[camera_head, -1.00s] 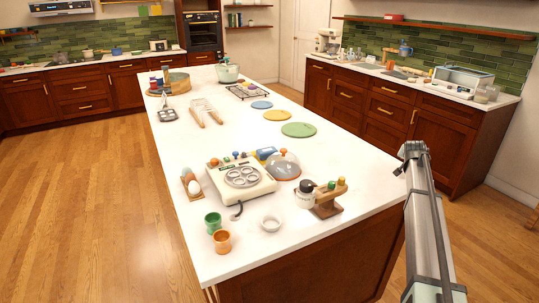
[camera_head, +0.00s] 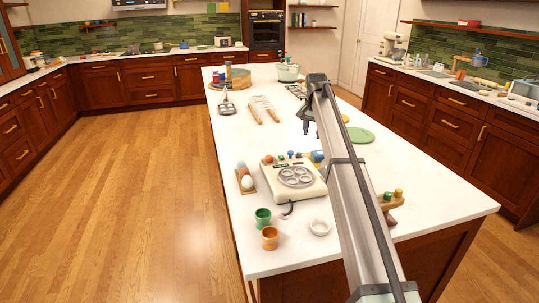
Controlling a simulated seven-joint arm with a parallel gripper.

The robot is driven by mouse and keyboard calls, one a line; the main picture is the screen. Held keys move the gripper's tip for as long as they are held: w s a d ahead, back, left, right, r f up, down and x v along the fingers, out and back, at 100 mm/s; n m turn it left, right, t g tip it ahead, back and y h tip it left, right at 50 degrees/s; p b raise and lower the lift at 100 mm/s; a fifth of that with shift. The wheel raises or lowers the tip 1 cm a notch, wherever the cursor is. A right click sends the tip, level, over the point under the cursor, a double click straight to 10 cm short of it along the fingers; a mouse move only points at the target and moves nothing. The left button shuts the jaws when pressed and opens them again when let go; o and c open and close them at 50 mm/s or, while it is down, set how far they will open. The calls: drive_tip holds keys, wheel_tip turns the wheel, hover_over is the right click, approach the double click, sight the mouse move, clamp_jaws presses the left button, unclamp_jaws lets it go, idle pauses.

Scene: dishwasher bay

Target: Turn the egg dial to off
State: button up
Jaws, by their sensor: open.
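A cream egg cooker (camera_head: 318,190) with a round plate of ring-shaped egg cups (camera_head: 295,176) sits on the white island. Several small coloured knobs (camera_head: 290,154) line its back edge. They are too small for me to tell which is the egg dial or how it is set. My gripper (camera_head: 308,126) is dark, small and partly hidden by my arm. It hangs over the island beyond the cooker, apart from it, and is open. No object shows in it.
Eggs in a wooden holder (camera_head: 246,179) stand left of the cooker. A green disc (camera_head: 360,135) lies behind right. My arm hides the domed cover's place.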

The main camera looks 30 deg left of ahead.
wheel_tip(320, 180, up, 5)
drive_tip(key=n+g, duration=0.2)
hover_over(269, 157)
drive_tip(key=shift+h, duration=0.4)
wheel_tip(269, 157, down, 13)
drive_tip(key=shift+w+f, duration=0.15)
drive_tip(key=shift+f, duration=0.05)
drive_tip(key=shift+c, duration=0.4)
drive_tip(key=c, duration=0.7)
